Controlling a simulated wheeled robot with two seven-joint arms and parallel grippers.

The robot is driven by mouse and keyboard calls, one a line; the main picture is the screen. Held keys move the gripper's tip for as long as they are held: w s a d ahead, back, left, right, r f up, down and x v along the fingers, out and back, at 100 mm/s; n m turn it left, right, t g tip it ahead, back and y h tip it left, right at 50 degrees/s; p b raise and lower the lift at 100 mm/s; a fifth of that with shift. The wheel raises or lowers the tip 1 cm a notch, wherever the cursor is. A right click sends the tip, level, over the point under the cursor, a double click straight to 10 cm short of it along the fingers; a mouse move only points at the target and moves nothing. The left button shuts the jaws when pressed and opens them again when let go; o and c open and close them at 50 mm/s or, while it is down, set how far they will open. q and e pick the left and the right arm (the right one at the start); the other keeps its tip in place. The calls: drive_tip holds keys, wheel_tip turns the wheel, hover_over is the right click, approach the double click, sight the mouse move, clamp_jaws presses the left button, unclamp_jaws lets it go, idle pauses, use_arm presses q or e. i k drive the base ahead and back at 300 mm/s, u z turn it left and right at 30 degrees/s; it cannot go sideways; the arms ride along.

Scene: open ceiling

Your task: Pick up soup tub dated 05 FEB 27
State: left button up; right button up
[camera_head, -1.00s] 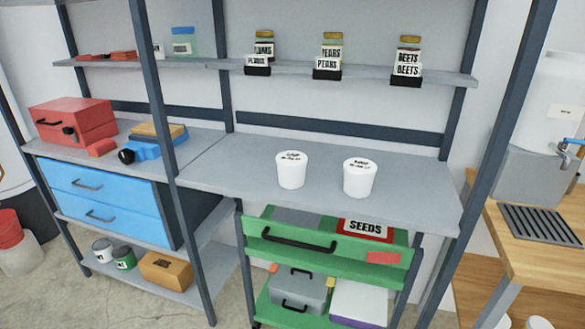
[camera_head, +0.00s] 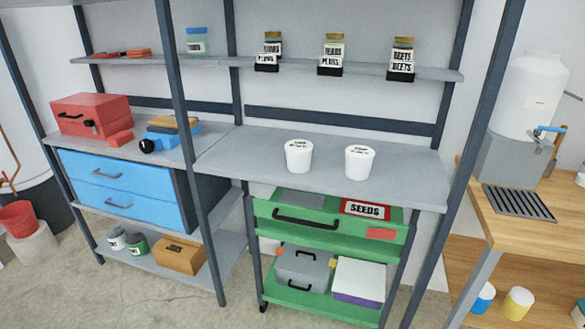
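Two white soup tubs with dark print on their lids stand upright on the grey shelf in the head view. The left tub (camera_head: 299,157) and the right tub (camera_head: 359,163) are a short way apart. The lid print is too small to read, so I cannot tell which is dated 05 FEB 27. Neither of my grippers is in view.
The grey shelf (camera_head: 250,180) is clear around the tubs. A green cart (camera_head: 330,224) with a SEEDS packet stands below it. Jars (camera_head: 331,58) sit on the upper shelf. Dark posts (camera_head: 190,150) frame the shelving. A wooden counter (camera_head: 515,232) is at right.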

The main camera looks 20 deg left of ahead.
sight(299, 152)
drive_tip(key=u, duration=1.05)
drive_tip(key=i, duration=1.3)
drive_tip(key=z, duration=0.15)
